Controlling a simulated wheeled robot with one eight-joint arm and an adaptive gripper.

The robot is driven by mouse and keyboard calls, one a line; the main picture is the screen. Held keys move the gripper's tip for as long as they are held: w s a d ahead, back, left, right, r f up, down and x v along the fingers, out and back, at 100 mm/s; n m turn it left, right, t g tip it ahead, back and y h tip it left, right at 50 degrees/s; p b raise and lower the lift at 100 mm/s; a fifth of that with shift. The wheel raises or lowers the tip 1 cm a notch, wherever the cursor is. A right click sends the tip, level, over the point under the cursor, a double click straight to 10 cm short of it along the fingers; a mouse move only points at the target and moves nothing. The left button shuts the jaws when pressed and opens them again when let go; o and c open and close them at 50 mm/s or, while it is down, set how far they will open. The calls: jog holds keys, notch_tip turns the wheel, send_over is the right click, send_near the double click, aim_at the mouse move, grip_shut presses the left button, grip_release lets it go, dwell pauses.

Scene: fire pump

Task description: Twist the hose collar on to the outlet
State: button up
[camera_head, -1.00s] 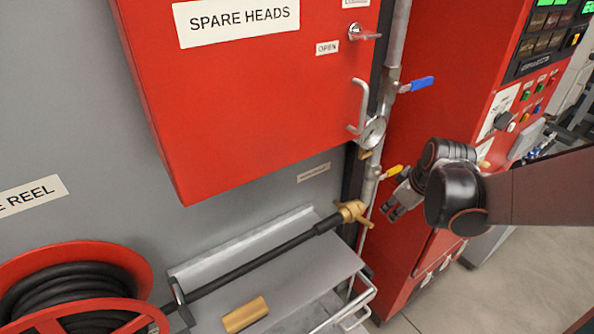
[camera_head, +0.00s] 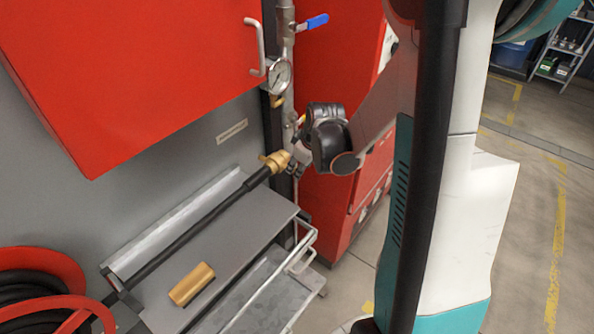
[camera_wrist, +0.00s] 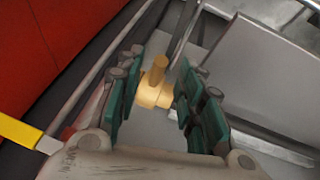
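A brass fitting (camera_head: 276,161) sits at the right end of a black hose (camera_head: 200,225), beside the vertical pipe. I cannot tell the collar from the outlet in it. My gripper (camera_head: 298,154) is at the fitting's right side in the head view, with its fingers partly hidden by my wrist. In the wrist view my gripper (camera_wrist: 155,103) is open, its green-padded fingers spread on both sides of the brass fitting (camera_wrist: 154,90). A gap shows on each side of the brass, and a stub on it points up in the picture.
A red cabinet (camera_head: 130,70) overhangs from above. The pipe (camera_head: 288,100) carries a gauge (camera_head: 280,76) and a blue-handled valve (camera_head: 313,22). A yellow handle (camera_wrist: 20,132) is near my gripper.

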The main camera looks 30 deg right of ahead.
jog(key=shift+x, duration=1.55)
jog(key=shift+r, duration=0.1)
grip_shut()
